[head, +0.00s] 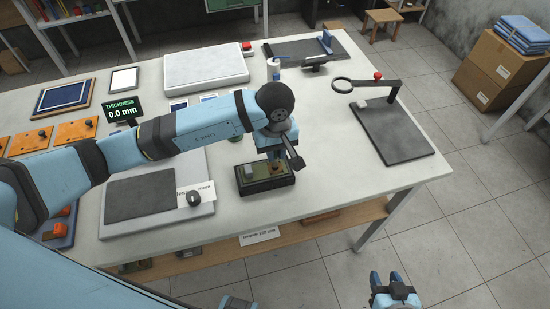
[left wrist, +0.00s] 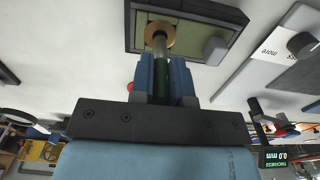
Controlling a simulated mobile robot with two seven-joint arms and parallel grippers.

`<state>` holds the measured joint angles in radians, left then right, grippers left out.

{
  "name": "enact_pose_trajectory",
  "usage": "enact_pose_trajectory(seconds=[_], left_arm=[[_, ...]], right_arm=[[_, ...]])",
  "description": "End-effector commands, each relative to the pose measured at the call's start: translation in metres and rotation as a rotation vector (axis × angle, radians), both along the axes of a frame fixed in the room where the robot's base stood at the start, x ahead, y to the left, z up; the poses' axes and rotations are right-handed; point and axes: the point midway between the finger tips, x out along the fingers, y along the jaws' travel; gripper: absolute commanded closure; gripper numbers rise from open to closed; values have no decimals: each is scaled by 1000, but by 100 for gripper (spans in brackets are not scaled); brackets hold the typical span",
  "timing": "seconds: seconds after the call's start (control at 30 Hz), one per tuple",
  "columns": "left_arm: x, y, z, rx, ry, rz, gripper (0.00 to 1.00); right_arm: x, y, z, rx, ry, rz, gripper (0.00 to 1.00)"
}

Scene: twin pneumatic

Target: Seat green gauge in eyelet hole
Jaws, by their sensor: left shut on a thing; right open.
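My left gripper (head: 273,160) is shut on the green gauge (left wrist: 161,76), a slim pin with a green body and grey tip. It hangs over the black fixture box (head: 266,188) with olive panels. In the left wrist view the fingertips (left wrist: 166,75) grip the green part. The grey tip meets the copper-coloured eyelet ring (left wrist: 165,28) in the box (left wrist: 226,15). I cannot tell whether the tip is in the hole or just above it. In the head view the gripper largely hides the gauge. My right gripper (head: 389,283) is open and empty, off the table's front side.
A thickness display (head: 122,109) reads 0.0 mm. A grey slab (head: 140,197) with a black knob (head: 194,198) lies left of the box. A magnifier stand (head: 393,135) is at the right. White table top (head: 325,175) is clear between the box and stand.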

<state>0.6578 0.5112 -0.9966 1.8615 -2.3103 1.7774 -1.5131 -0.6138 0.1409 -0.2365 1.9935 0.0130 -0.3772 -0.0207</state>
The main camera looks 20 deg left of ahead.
Motion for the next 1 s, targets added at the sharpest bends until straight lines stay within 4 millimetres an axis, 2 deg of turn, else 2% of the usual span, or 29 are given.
enact_pose_trajectory(seconds=[0.3,0.7,0.73,0.8,0.83,1.0], left_arm=[[-1,0,-39,0,2,1,100],[0,0,-47,1,-1,0,100],[0,0,-46,1,-1,0,79],[0,0,-45,1,-1,0,63],[0,0,-45,1,-1,0,58],[0,0,-45,0,0,0,58]], right_arm=[[0,1,7,2,0,-1,57],[0,-1,1,0,0,-4,57],[0,-1,2,0,0,-4,57],[0,-1,2,0,1,-4,57],[0,-1,3,0,1,-4,57],[0,-1,3,0,1,-4,57]])
